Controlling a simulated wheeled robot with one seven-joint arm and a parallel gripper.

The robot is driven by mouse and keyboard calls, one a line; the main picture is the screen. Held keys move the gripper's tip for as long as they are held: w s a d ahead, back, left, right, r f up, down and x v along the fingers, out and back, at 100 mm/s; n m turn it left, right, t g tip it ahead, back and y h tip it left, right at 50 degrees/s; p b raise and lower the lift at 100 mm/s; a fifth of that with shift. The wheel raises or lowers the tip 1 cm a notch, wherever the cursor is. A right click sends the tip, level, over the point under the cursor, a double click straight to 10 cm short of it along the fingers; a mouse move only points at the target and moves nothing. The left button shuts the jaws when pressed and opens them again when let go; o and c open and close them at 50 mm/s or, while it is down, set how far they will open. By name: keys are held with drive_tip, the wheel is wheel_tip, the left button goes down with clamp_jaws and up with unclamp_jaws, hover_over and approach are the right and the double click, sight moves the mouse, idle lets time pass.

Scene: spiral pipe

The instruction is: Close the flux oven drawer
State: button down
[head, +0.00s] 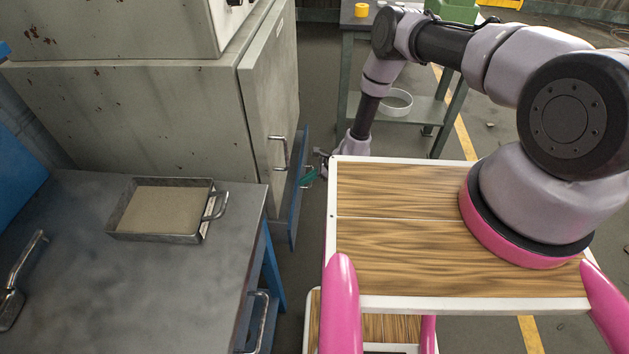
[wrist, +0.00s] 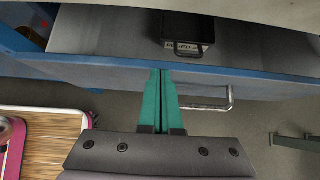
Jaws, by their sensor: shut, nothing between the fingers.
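The flux oven drawer shows in the head view as a narrow blue front (head: 298,195), standing out from the grey cabinet beside the grey door. In the wrist view its blue front (wrist: 110,70) runs across the picture, with the grey inside open above it and a metal handle (wrist: 215,105) on its outer face. A dark box with a partly readable label (wrist: 188,35) sits inside. My gripper (head: 309,175) is shut and empty, with teal fingers. In the wrist view its fingertips (wrist: 168,72) are at the blue front, left of the handle; I cannot tell whether they touch.
The grey cabinet (head: 150,120) has a door with a handle (head: 278,153). A metal workbench (head: 150,270) with a sand-filled tray (head: 207,228) stands at the front left. A green-legged table (head: 345,85) with a white bowl (head: 396,102) is behind my arm. Floor (head: 318,80) is clear between cabinet and table.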

drive_tip(key=a, duration=0.7)
drive_tip(key=shift+a, duration=0.4)
drive_tip(key=shift+w, duration=0.1)
